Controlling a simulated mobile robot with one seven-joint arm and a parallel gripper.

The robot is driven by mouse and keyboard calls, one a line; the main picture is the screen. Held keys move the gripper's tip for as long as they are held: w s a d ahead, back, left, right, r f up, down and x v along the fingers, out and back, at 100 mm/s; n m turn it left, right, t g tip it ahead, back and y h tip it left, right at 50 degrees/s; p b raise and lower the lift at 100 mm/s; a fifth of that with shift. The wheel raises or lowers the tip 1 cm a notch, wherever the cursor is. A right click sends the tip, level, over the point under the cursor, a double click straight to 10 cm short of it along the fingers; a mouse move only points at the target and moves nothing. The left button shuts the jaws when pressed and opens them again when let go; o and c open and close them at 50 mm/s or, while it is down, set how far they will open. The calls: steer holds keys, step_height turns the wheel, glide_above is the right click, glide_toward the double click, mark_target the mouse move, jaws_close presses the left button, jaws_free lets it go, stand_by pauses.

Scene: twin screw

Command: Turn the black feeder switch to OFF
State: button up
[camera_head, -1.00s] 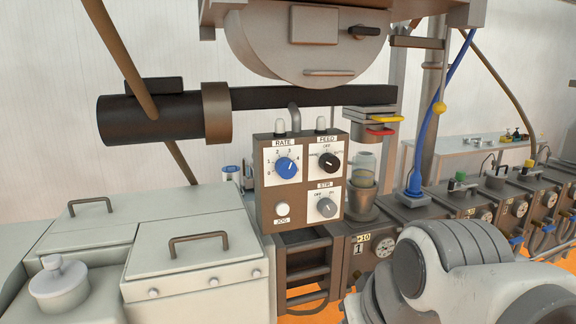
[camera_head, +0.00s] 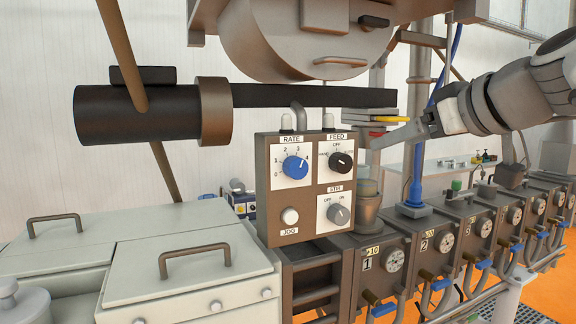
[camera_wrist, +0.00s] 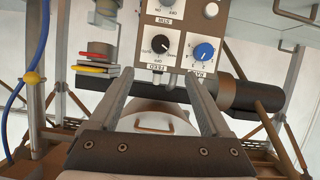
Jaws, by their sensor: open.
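The black feeder switch (camera_head: 340,162) is a round knob under the FEED label, at the upper right of the brown control box (camera_head: 262,190). OFF is printed above it. I cannot tell exactly where its pale mark points. My gripper (camera_head: 382,137) is right of the box in the head view, at about the knob's height, its fingers angled towards the panel. In the wrist view the panel appears upside down, and the black switch (camera_wrist: 160,45) shows beyond and between the two fingers of my gripper (camera_wrist: 161,76). The fingers are apart, empty and not touching the knob.
The blue RATE knob (camera_head: 295,167) is left of the switch, and the grey STIR knob (camera_head: 338,214) and white JOG button (camera_head: 289,216) are below.

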mark_target(346, 162)
steer(key=p+x, duration=0.1)
steer(key=x, duration=1.5)
steer(key=shift+w+a+f, duration=0.1)
steer(key=shift+w+f, duration=0.05)
jaws_close()
